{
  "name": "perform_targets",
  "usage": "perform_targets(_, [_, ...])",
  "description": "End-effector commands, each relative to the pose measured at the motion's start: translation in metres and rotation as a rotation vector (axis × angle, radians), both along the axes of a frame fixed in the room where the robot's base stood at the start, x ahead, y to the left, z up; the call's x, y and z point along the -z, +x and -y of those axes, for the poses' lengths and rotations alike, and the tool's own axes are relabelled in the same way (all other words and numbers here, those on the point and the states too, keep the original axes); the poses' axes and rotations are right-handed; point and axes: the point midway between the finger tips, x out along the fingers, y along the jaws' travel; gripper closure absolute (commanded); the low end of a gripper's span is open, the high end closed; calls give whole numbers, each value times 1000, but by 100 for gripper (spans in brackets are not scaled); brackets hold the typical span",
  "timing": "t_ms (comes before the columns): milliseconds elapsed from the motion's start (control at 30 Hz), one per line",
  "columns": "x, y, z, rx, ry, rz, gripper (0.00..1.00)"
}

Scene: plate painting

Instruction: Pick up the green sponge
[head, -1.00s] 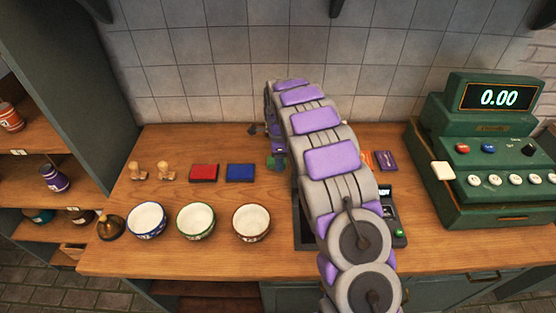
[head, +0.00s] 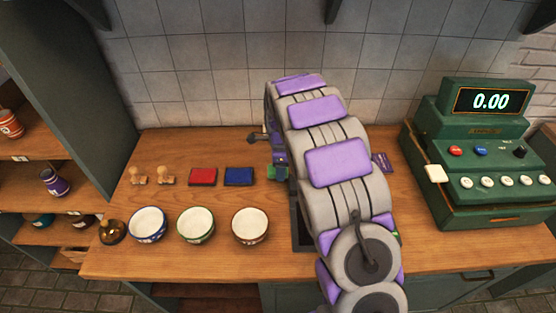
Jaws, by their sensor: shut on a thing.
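The green sponge (head: 272,172) shows as a small green patch just right of the blue pad, at the lower end of my gripper (head: 279,168). My gripper is shut on it, though my arm hides most of the sponge and the fingers. My arm bends over the middle of the counter and hides what lies behind it. I cannot tell whether the sponge is clear of the counter.
On the wooden counter (head: 190,257) stand a red pad (head: 203,177), a blue pad (head: 239,176), two wooden stamps (head: 152,176), three bowls (head: 196,225) and a bell (head: 112,231). A green cash register (head: 480,165) stands right. A tiled wall is behind.

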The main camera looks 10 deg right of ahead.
Motion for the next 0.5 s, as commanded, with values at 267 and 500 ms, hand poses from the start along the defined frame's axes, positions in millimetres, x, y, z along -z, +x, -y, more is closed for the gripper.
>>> perform_targets(267, [-5,-36,0,1,0,0,82])
perform_targets(500, [-8,-67,-1,0,0,0,82])
